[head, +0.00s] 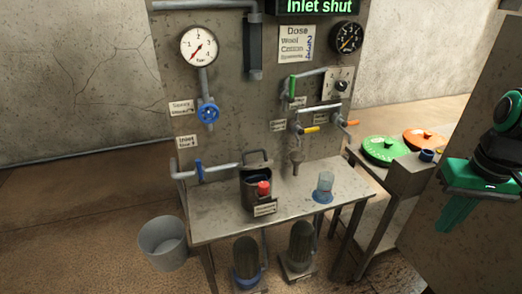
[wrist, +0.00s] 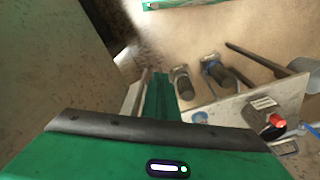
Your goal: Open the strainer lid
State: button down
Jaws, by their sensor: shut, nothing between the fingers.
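The strainer (head: 252,196) is a dark box-like housing with a grey handle on top. It stands on the metal table, with a red knob (head: 263,188) and a small label (head: 265,210) at its front. I cannot tell for certain which part is the lid. The red knob also shows at the right of the wrist view (wrist: 278,120). My gripper (head: 452,222) is green and hangs at the right of the head view, well apart from the strainer. Its fingers are shut and empty in the wrist view (wrist: 160,92).
The metal table (head: 225,228) also holds a clear blue-based cup (head: 324,187). A blue-handled valve (head: 199,171) and pipes are left of the strainer. A bucket (head: 163,243) stands on the floor. Green (head: 385,150) and orange (head: 424,138) lids lie at right. A sign (head: 318,7) reads "Inlet shut".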

jog(key=w+a+r+n+t, duration=0.1)
jog(key=w+a+n, duration=0.25)
jog(key=w, duration=0.25)
jog(key=w+a+n+t, duration=0.1)
jog(key=w+a+n, duration=0.25)
jog(key=w, duration=0.35)
jog(key=n+t+y, duration=0.2)
jog(key=n+y, duration=0.4)
jog(key=n, duration=1)
send_over(260, 163)
notch_tip(260, 163, down, 4)
jog(key=shift+s+f, duration=0.15)
jog(key=shift+d+m+g, duration=0.1)
jog(key=shift+m+g, duration=0.2)
